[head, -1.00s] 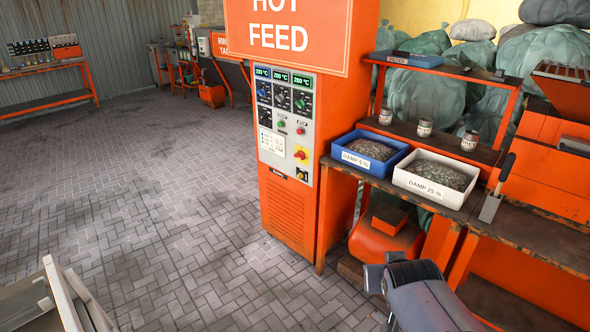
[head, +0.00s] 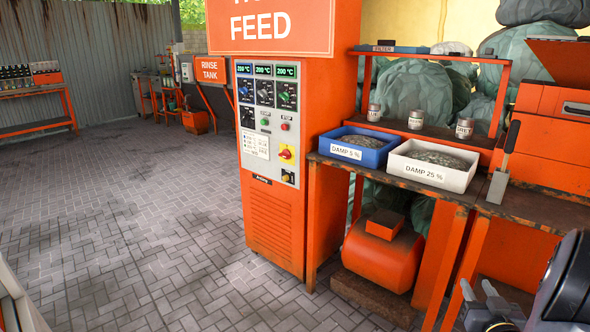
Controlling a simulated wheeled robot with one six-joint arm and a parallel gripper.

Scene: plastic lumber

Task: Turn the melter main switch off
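The melter's orange cabinet (head: 272,225) stands near the middle with a grey control panel (head: 267,115) on its front. A red rotary knob on a yellow plate (head: 287,154), which looks like the main switch, sits low on the right of the panel. Its exact handle angle is too small to tell. A smaller black and yellow control (head: 288,176) is just below it. Three displays at the top of the panel are lit and read 200 °C. My gripper (head: 478,289) is at the lower right, well away from the panel. Its two fingers look apart, with nothing seen between them.
Open paved floor (head: 140,220) lies left and in front of the cabinet.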

